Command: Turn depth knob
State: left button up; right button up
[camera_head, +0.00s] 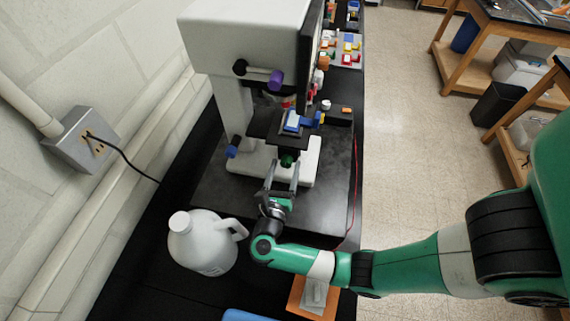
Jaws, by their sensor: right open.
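A white microscope-like machine (245,28) stands on a black board. A dark green knob (287,160) sits low on its front, below the stage. A blue knob (232,152) is on the lower left, and a purple knob (276,79) and a black knob (240,67) are higher up. No label shows which one is the depth knob. My right gripper (282,174) is open, its fingers pointing at the machine with the green knob near and between their tips. I cannot tell whether they touch it. My left gripper is not in view.
A white jug (200,245) stands close to the left of my right wrist. A blue item (293,121) lies on the stage (264,124). A thin red wire (354,190) runs along the right edge. An orange-framed item (313,297) lies below my forearm. The wall is at left.

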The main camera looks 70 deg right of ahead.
jog(key=shift+d, duration=0.3)
grip_shut()
jog(key=shift+n, duration=0.3)
jog(key=n, duration=0.2)
jog(key=shift+r+n+p, duration=0.1)
jog(key=shift+n+p, duration=0.25)
jog(key=shift+n, duration=0.05)
jog(key=n+p, duration=0.1)
jog(key=n, duration=0.2)
jog(key=shift+n, duration=0.3)
jog(key=n+p, duration=0.2)
jog(key=n, duration=0.2)
jog(key=shift+n+p, duration=0.55)
jog(key=shift+n, duration=1.25)
